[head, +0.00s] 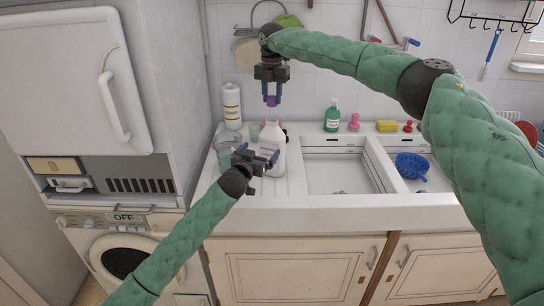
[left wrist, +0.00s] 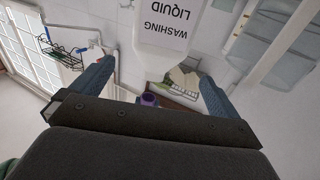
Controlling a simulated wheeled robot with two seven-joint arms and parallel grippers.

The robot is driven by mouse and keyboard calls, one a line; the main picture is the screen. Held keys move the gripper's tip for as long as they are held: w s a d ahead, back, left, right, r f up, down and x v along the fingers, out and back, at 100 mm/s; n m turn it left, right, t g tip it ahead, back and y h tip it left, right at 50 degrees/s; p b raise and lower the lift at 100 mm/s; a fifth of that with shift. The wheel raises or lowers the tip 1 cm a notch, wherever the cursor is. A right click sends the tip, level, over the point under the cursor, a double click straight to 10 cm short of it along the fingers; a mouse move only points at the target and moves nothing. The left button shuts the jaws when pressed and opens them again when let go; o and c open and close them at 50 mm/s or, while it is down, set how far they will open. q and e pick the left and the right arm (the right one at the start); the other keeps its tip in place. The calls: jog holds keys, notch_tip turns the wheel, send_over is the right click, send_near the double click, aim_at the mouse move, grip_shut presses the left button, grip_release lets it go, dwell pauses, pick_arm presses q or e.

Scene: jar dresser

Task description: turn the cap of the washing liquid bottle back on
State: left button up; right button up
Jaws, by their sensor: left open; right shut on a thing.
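The white washing liquid bottle (head: 272,143) stands upright on the counter left of the sink, its neck uncapped. Its label shows upside down in the left wrist view (left wrist: 168,30). My right gripper (head: 272,99) is shut on the purple cap (head: 271,102) and holds it above the bottle, apart from the neck. A purple piece (left wrist: 149,99), seemingly this cap, also shows in the left wrist view. My left gripper (head: 262,154) is open at the bottle's near side, with its fingers spread toward the bottle. I cannot tell whether they touch it.
Glasses (head: 226,152) and a white bottle with a brown label (head: 232,106) stand left of the bottle. A green soap bottle (head: 333,119), pink brush (head: 354,122) and yellow sponge (head: 387,126) line the back ledge. A blue colander (head: 412,166) is at the right basin.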

aim_at(272, 136)
pick_arm(q)
jog(key=x, duration=1.1)
jog(key=shift+w+d, duration=0.1)
jog(key=shift+w, duration=0.15)
jog(key=shift+c, duration=0.4)
jog(key=c, duration=1.1)
jog(key=shift+o, duration=0.2)
pick_arm(e)
jog(key=shift+f, duration=2.5)
